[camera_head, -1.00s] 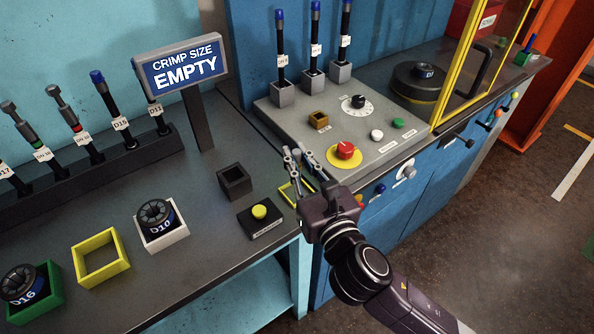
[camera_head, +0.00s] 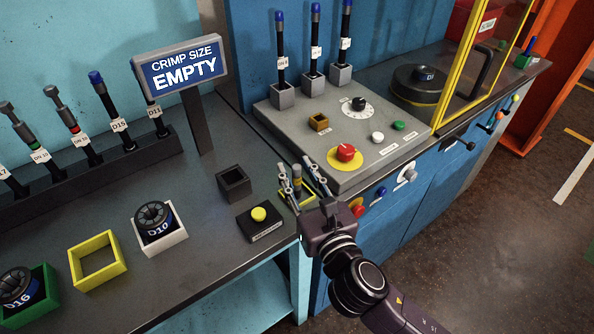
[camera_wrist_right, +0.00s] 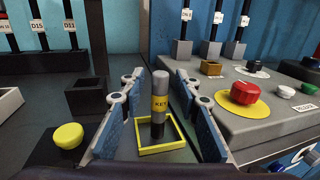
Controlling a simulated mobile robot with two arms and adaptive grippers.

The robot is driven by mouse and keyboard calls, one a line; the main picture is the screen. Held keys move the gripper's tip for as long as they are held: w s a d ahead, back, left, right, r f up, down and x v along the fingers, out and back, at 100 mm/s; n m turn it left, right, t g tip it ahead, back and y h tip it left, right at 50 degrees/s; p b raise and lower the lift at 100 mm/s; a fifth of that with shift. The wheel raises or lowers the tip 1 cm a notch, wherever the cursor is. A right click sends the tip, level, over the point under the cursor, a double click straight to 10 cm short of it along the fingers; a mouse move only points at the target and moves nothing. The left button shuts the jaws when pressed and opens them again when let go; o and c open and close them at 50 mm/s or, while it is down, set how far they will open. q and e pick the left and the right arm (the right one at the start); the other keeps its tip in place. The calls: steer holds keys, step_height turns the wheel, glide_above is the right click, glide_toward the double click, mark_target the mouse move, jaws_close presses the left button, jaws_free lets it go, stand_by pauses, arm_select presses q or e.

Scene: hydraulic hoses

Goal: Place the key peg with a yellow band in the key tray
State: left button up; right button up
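The key peg (camera_wrist_right: 160,98) is a grey cylinder with a yellow band marked KEY and a dark lower part. In the right wrist view it stands upright inside a square yellow-rimmed tray (camera_wrist_right: 161,150), apparently the key tray. In the head view the peg (camera_head: 297,180) shows between my right fingers, and part of the tray's yellow rim (camera_head: 284,198) shows below it. My right gripper (camera_wrist_right: 157,88) is open, with one finger on each side of the peg and a visible gap to both. It also shows in the head view (camera_head: 299,172). My left gripper is out of view.
A yellow button box (camera_head: 259,219) and a dark open square holder (camera_head: 234,182) are left of the tray. The control panel with a red button (camera_head: 345,153) stands close on the right. An empty yellow frame (camera_head: 97,261) lies farther left.

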steer(key=shift+r, duration=0.2)
steer(key=b+v, duration=0.1)
steer(key=v, duration=1.1)
steer(key=shift+b, duration=0.35)
